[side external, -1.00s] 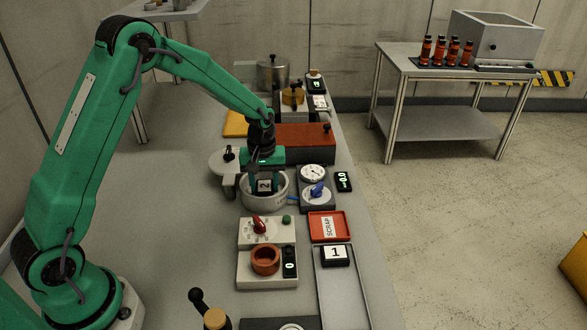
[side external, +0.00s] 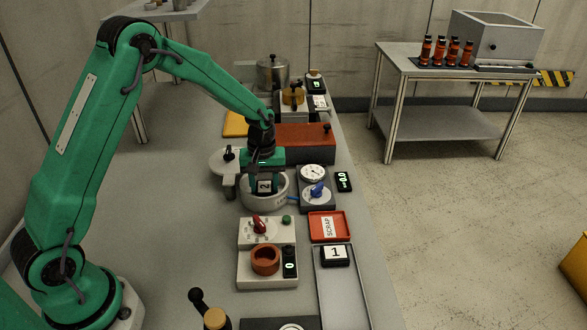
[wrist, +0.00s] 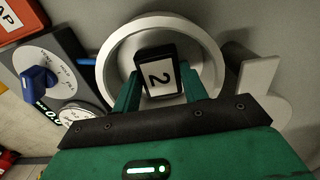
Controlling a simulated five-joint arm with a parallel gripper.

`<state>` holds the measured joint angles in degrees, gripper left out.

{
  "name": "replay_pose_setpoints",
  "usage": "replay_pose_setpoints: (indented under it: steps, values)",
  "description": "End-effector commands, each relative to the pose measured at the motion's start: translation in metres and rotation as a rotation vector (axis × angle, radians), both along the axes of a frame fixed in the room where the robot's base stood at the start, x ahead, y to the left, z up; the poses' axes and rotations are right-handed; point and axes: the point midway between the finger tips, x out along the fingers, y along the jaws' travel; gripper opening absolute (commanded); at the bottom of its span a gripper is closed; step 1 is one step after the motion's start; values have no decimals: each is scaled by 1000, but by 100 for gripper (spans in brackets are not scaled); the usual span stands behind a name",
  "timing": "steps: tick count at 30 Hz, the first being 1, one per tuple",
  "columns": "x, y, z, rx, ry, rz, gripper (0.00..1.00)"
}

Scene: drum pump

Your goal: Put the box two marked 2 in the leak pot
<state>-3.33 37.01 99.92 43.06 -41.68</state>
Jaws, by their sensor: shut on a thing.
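The box marked 2 (wrist: 158,75) is a small black block with a white label. It also shows in the side view (side external: 264,187). My gripper (wrist: 160,92) is shut on it, one green finger on each side, pointing down into the pot. The leak pot (side external: 264,204) is a round light-grey pot, and its rim (wrist: 112,40) surrounds the box in the wrist view. The box is within the pot's opening. I cannot tell whether it touches the floor of the pot.
The pot's lid (side external: 226,162) stands open on its left. A gauge panel with a blue knob (side external: 317,190) is to the right. A red scrap tray (side external: 328,227) and a box marked 1 (side external: 335,255) are nearer. An orange-red box (side external: 305,140) stands behind.

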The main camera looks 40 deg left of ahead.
Motion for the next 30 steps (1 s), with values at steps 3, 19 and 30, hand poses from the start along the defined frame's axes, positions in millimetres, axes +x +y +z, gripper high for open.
replay_pose_setpoints:
  steps: [3, 19, 30]
  values:
    - [0, 0, 0, 0, 0, 0, 20]
    - [0, 0, 0, 0, 0, 0, 70]
    - [0, 0, 0, 0, 0, 0, 82]
